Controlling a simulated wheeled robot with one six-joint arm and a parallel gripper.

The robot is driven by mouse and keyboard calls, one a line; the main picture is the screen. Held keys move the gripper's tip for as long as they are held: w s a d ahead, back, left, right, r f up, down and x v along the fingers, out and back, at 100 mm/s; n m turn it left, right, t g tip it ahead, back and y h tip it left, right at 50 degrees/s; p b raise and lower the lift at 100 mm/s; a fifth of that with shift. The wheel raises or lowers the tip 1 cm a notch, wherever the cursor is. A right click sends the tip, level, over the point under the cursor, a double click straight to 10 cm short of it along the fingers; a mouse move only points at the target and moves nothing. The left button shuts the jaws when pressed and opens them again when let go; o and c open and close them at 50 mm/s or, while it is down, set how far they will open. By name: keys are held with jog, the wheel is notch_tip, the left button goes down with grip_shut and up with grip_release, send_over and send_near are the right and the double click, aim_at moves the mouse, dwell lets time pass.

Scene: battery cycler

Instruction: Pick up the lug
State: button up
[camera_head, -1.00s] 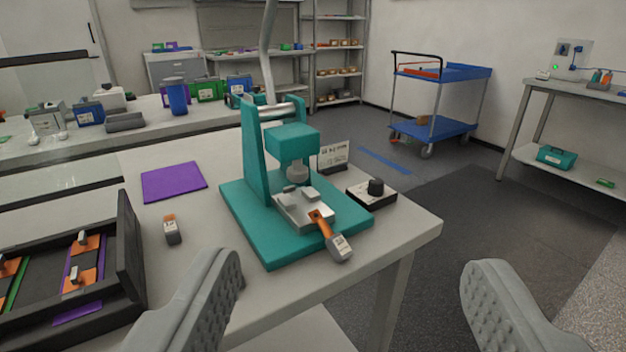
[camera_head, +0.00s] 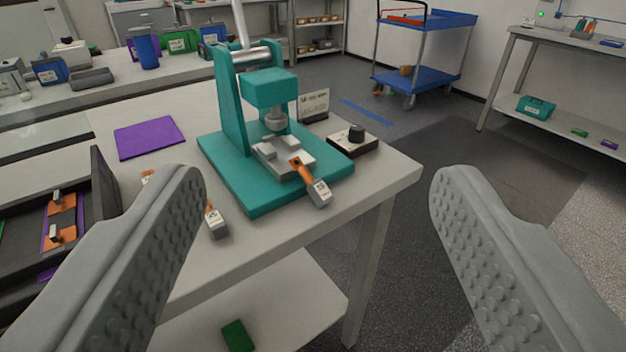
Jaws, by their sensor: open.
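A copper-orange lug (camera_head: 298,168) with a grey labelled end (camera_head: 319,192) lies on the metal block of the teal press, its grey end sticking out toward me. A similar orange-and-grey piece (camera_head: 216,222) lies on the table in front of the press, partly hidden by my left finger. Another small piece (camera_head: 148,177) shows only its orange top beside that finger. I cannot tell which piece the task means. My gripper (camera_head: 318,182) is open and empty, its fingers wide apart in front of the press and table.
A purple mat (camera_head: 150,137) lies at left, near a dark tray (camera_head: 104,200) holding orange pieces. Floor is open at right.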

jog(key=c, duration=0.3)
jog(key=shift+w, duration=0.25)
jog(key=shift+c, duration=0.8)
jog(key=n+g+y, duration=0.3)
jog(key=n+g, duration=0.5)
jog(key=g, duration=0.6)
send_over(323, 190)
jog(key=d, duration=0.2)
jog(key=f, duration=1.5)
jog(key=shift+s+a+f, duration=0.2)
jog(key=shift+s+f, duration=0.05)
jog(key=shift+s, duration=0.05)
jog(key=f, duration=0.2)
jog(key=a+f, duration=0.1)
jog(key=f, duration=0.1)
jog(key=shift+w+a+f, duration=0.1)
jog(key=shift+a+f, duration=0.05)
jog(key=shift+w+a+f, duration=0.1)
jog(key=shift+w+f, duration=0.05)
jog(key=shift+f, duration=0.2)
